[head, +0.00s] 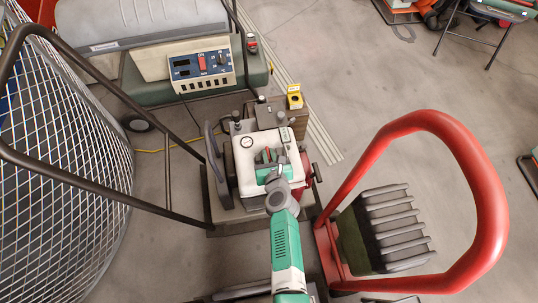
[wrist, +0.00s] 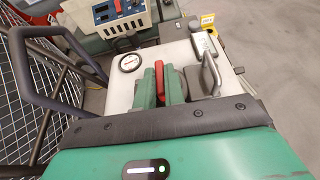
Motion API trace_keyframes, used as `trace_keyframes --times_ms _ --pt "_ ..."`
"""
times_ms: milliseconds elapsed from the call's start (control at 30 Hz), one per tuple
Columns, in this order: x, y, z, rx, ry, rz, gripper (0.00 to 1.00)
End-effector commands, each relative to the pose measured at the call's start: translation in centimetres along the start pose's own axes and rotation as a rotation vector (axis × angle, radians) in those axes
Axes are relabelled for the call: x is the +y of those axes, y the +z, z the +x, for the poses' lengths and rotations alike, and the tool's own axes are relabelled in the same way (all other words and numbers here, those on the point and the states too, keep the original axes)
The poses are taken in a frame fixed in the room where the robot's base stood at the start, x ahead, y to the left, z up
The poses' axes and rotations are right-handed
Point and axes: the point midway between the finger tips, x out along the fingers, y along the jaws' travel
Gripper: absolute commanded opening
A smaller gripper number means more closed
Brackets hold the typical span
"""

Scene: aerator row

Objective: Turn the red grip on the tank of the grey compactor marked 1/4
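The compactor's pale tank (head: 240,165) stands in the middle of the head view, with a round dial on its left; it also shows in the wrist view (wrist: 118,98). I cannot read a 1/4 mark on it. The red grip (wrist: 161,84) stands up from the tank top between my gripper's green fingers (wrist: 164,88). Its red tip (head: 266,156) also shows in the head view beside my gripper (head: 268,163). The fingers lie close on both sides of the grip; I cannot tell whether they touch it. Its lower part is hidden.
A grey metal handle (wrist: 211,72) rises just right of the fingers. A dark loop handle (head: 214,153) stands left of the tank. A large red hoop (head: 490,205) rises at the right. A wire mesh (head: 60,170) fills the left. A control panel (head: 203,66) is behind.

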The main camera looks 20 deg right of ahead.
Motion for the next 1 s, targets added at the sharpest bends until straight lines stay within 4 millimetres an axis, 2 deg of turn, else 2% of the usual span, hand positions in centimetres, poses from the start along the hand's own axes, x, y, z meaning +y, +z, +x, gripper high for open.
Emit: trace_keyframes --times_ms 367,1000 --pt "-0.25 -0.39 0.14 -0.001 0.071 -0.028 0.0" --pt "-0.94 -0.05 0.39 -0.002 0.538 -0.222 0.0"
